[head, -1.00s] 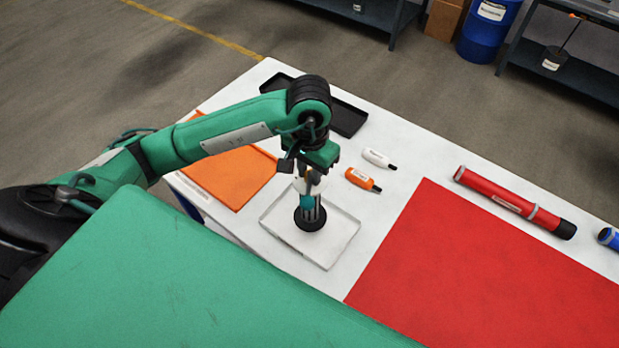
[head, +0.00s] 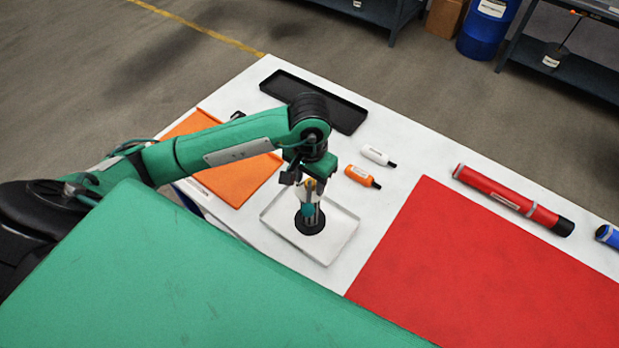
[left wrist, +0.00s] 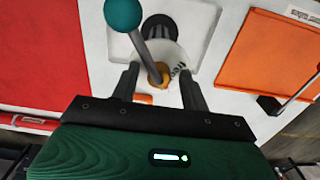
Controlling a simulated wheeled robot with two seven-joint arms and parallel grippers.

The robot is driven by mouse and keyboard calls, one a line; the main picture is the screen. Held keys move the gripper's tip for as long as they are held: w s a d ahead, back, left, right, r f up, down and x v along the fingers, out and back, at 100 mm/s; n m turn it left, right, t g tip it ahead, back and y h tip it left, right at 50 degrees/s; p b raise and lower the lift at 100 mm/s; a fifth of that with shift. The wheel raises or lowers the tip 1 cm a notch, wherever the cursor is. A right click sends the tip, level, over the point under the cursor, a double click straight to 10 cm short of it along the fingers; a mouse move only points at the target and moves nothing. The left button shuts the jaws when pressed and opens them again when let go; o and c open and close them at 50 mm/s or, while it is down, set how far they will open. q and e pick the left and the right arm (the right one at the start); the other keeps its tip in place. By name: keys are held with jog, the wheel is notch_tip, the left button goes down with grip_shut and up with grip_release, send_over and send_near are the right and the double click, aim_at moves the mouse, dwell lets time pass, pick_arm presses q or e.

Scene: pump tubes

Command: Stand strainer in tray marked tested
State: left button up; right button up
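A light tray (head: 341,240) lies on the white table; it also shows in the left wrist view (left wrist: 200,25). What I take for the strainer stands in it, with a round black base (head: 311,226), a teal ball (left wrist: 122,14) on a grey rod and a yellow-orange end (left wrist: 157,80). My left gripper (head: 310,194) points down over it. In the left wrist view its two fingers (left wrist: 158,70) are apart, one on each side of the yellow-orange end, with gaps visible. The fingers partly hide the strainer in the head view. I cannot read a tested mark. My right gripper is not in view.
An orange panel or tray (head: 240,183) with a black-handled tool is left of the light tray. A black tray (head: 340,115) lies behind. White (head: 375,155) and orange (head: 360,175) bottles, a red mat (head: 480,270) and a red tube (head: 510,197) are to the right.

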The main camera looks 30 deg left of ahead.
pick_arm(q)
jog(key=shift+r, duration=0.1)
jog(key=shift+r+p, duration=0.15)
jog(key=shift+p, duration=0.2)
notch_tip(320, 180, up, 9)
jog(key=b, duration=0.3)
jog(key=shift+r, duration=0.1)
jog(key=shift+r+b, duration=0.4)
jog(key=shift+r, duration=0.9)
jog(key=shift+s+f, duration=0.1)
